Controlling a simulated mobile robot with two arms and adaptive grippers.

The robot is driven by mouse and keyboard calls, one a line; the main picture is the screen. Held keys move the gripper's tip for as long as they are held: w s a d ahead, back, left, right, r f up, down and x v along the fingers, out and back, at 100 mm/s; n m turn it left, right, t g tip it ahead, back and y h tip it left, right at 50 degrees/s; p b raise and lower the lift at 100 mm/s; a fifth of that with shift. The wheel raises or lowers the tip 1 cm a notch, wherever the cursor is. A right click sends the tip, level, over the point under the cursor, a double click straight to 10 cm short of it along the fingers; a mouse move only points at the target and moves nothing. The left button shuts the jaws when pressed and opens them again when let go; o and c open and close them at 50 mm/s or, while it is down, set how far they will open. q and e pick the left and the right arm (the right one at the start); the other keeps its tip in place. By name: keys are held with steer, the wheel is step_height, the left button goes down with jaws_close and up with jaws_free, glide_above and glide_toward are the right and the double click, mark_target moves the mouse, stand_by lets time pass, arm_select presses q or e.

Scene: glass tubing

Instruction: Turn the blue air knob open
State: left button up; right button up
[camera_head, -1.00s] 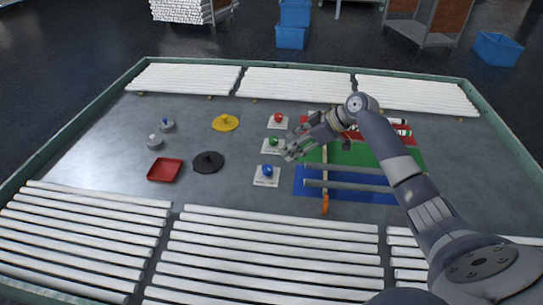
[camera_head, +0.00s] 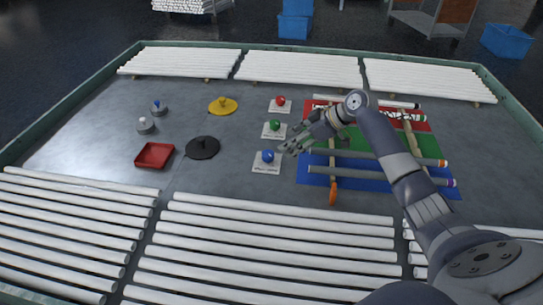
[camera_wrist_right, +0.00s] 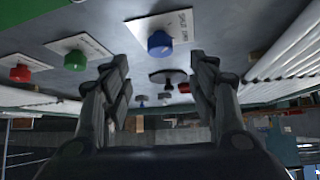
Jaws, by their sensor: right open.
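The blue air knob (camera_head: 267,156) sits on a white labelled plate (camera_head: 266,168) on the grey table, nearest the front of a row of three knobs. In the right wrist view the blue knob (camera_wrist_right: 160,43) shows at upper middle, ahead of and between my spread fingers. My right gripper (camera_head: 288,147) is open and empty, just right of the blue knob and apart from it. In the right wrist view the fingers of the right gripper (camera_wrist_right: 160,85) stand wide apart. My left gripper is not in view.
A green knob (camera_head: 275,125) and a red knob (camera_head: 280,101) stand on plates behind the blue one. Tubes lie across coloured mats (camera_head: 380,183) at right. A black disc (camera_head: 202,149) and red tray (camera_head: 155,155) lie left. White tubes (camera_head: 270,235) line the front.

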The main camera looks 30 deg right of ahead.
mark_target(269, 153)
steer(key=x, duration=0.5)
steer(key=shift+r, duration=0.15)
steer(key=x, duration=0.4)
steer(key=shift+p, duration=0.3)
steer(key=shift+w+a+f, duration=0.2)
steer(key=shift+w+f, duration=0.05)
steer(key=shift+f, duration=0.15)
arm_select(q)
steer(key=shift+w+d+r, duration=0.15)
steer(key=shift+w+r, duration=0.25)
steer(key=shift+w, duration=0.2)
arm_select(e)
steer(key=c, duration=1.1)
